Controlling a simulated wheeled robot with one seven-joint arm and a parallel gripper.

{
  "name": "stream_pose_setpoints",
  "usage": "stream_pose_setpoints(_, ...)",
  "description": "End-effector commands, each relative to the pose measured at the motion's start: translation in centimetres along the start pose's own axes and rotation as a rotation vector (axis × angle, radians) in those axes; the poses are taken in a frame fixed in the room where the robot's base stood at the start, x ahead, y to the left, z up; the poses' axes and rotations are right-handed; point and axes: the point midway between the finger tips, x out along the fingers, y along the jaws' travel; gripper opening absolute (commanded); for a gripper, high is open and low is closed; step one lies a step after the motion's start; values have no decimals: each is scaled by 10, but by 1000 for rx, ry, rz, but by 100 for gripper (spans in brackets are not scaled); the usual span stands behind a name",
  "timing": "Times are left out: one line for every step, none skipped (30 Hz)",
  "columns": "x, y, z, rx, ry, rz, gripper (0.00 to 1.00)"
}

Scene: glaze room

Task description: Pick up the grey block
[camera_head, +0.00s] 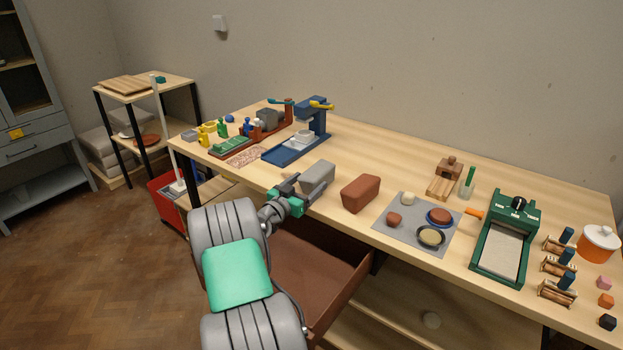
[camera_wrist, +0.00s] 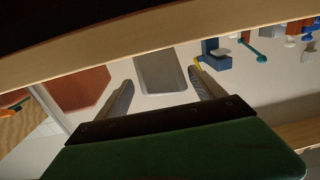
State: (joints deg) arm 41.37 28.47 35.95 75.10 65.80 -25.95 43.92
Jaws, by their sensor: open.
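The grey block (camera_head: 317,175) lies on the wooden table near its front edge, left of a reddish-brown block. In the wrist view the grey block (camera_wrist: 162,72) shows in the gap between my two fingers. My gripper (camera_head: 298,187) is at the table's front edge, just on the near left side of the grey block. In the wrist view my gripper (camera_wrist: 160,77) has its fingers apart with nothing held. I cannot tell whether either finger reaches alongside the block or touches it.
The reddish-brown block (camera_head: 361,193) stands close on the right. An open brown drawer (camera_head: 345,284) juts out below the table edge, beside my arm. A blue press (camera_head: 303,138) stands behind the grey block. A grey mat (camera_head: 393,238) with several small items lies further right.

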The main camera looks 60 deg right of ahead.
Motion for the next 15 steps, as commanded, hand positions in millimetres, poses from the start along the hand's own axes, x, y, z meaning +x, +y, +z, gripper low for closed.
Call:
stream_pose_setpoints(8,1,-2,1,-1,3,78)
stream_pose_setpoints(12,1,-2,2,-1,2,78)
stream_pose_setpoints(17,0,-2,0,-1,2,78)
stream_pose_setpoints(22,0,-2,1,-1,2,78)
stream_pose_setpoints(26,0,-2,1,-2,2,78)
stream_pose_setpoints(33,-1,-2,0,-2,1,78)
stream_pose_setpoints(40,-1,-2,1,-2,2,78)
stream_pose_setpoints(45,-1,-2,1,-3,2,78)
stream_pose_setpoints(52,-2,-1,0,-2,2,78)
stream_pose_setpoints(57,-2,-1,1,-3,1,78)
stream_pose_setpoints(60,-2,0,1,-3,1,78)
stream_pose_setpoints(64,-2,0,0,-3,1,78)
stream_pose_setpoints(65,-2,0,-1,-3,0,78)
stream_pose_setpoints(66,-2,1,-1,-3,-1,78)
stream_pose_setpoints(66,-3,1,-1,-4,-2,78)
